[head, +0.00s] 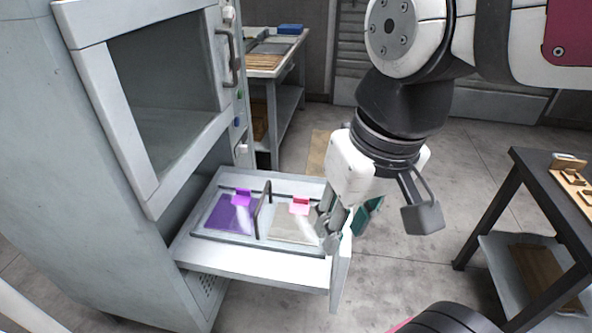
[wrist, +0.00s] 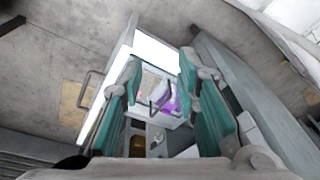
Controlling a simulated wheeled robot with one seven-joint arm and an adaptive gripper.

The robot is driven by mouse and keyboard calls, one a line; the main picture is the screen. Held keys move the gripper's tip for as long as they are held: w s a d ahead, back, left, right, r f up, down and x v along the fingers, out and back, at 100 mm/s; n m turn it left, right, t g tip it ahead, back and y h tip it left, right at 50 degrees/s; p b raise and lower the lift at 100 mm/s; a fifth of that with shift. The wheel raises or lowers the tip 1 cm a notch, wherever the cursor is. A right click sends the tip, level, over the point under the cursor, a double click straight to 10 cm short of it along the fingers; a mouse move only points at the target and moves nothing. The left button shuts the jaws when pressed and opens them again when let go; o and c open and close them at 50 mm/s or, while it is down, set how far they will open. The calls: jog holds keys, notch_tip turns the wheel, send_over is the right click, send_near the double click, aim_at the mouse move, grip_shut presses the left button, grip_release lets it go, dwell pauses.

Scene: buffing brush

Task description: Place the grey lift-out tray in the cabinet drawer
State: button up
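The cabinet drawer (head: 250,264) is pulled out below the cabinet's window. The grey lift-out tray (head: 262,236) lies inside it, with an upright arched handle (head: 264,208) across its middle. Its left half holds a purple piece (head: 228,214); its right half holds a pale piece with a red-pink tab (head: 299,206). Whether the tray sits fully flat I cannot tell. My gripper (head: 346,228) is at the drawer's right end, apart from the tray handle. In the wrist view my gripper (wrist: 160,66) has its green-padded fingers spread, with the drawer and purple piece (wrist: 171,103) visible beyond.
The grey cabinet (head: 100,170) stands at the left, its windowed door (head: 165,95) above the drawer. A workbench (head: 275,65) stands behind. A dark table (head: 545,185) with wooden pieces is at the right. Bare floor (head: 420,265) lies between the drawer and that table.

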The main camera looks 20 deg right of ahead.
jog(key=shift+n+h, duration=0.3)
jog(key=shift+n, duration=0.1)
jog(key=s, duration=0.4)
jog(key=shift+d+f, duration=0.15)
